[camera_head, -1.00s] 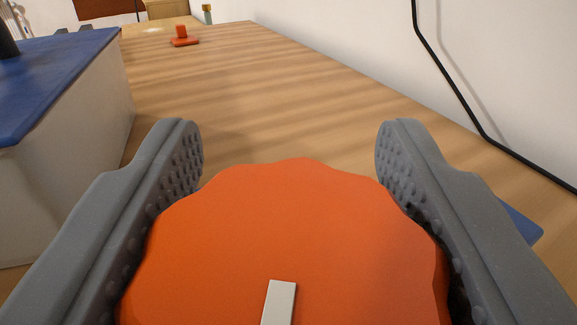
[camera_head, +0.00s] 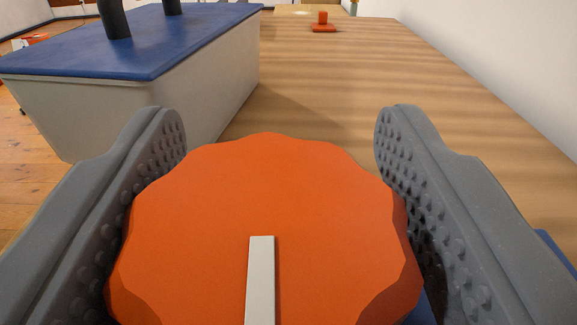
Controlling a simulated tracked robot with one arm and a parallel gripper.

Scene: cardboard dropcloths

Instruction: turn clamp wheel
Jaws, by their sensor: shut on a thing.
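The clamp wheel is a large orange disc (camera_head: 200,215) with a scalloped rim, seen from above in the lower middle of the head camera view. A pale grey bar mark (camera_head: 261,280) runs on its top face from near the centre toward the bottom edge of the picture, nearly upright. My gripper (camera_head: 283,150) has its two grey, studded fingers on the left and right sides of the wheel, shut on it. The wheel's near edge is cut off by the picture's bottom, and what lies under it is mostly hidden.
A pale box with a blue top (camera_head: 170,45) and dark posts stands close on the left. A wooden bench top (camera_head: 350,80) stretches away, with a small orange object (camera_head: 323,24) far back. A white wall (camera_head: 500,60) bounds the right. Blue shows beneath the wheel at lower right.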

